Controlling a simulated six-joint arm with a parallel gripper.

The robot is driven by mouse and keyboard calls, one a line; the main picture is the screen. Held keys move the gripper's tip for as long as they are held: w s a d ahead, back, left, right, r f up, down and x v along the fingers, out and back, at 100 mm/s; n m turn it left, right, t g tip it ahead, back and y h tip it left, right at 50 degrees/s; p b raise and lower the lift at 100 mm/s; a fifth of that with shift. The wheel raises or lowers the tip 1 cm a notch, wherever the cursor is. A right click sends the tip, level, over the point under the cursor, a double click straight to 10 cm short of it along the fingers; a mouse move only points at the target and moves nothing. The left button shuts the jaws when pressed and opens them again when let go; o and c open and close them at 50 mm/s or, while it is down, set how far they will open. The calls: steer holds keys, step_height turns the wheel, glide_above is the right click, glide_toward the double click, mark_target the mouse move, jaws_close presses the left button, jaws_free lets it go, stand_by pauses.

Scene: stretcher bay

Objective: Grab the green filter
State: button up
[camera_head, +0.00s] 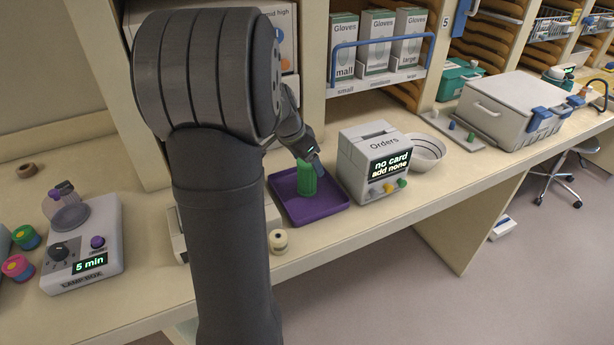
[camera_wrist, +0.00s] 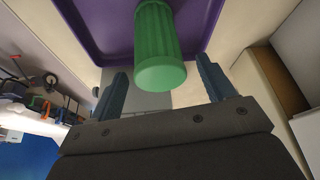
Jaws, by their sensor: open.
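The green filter (camera_head: 306,178) is a ribbed green cylinder standing upright on a purple tray (camera_head: 325,209) in the head view. In the wrist view the filter (camera_wrist: 158,50) shows between and just beyond my two finger tips, with the purple tray (camera_wrist: 92,30) behind it. My gripper (camera_head: 315,160) is at the filter's upper right in the head view. In the wrist view my gripper (camera_wrist: 163,84) is open, with one blue-grey finger to each side of the filter's end and gaps on both sides. Whether any finger touches it cannot be seen.
A small cream roll (camera_head: 278,241) lies at the tray's front left. A lamp box (camera_head: 84,245) stands at the far left. Shelves with glove boxes rise behind.

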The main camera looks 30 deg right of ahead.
steer(key=shift+x, duration=1.3)
steer(key=c, duration=1.1)
steer(key=shift+r, duration=0.1)
steer(key=shift+c, duration=0.2)
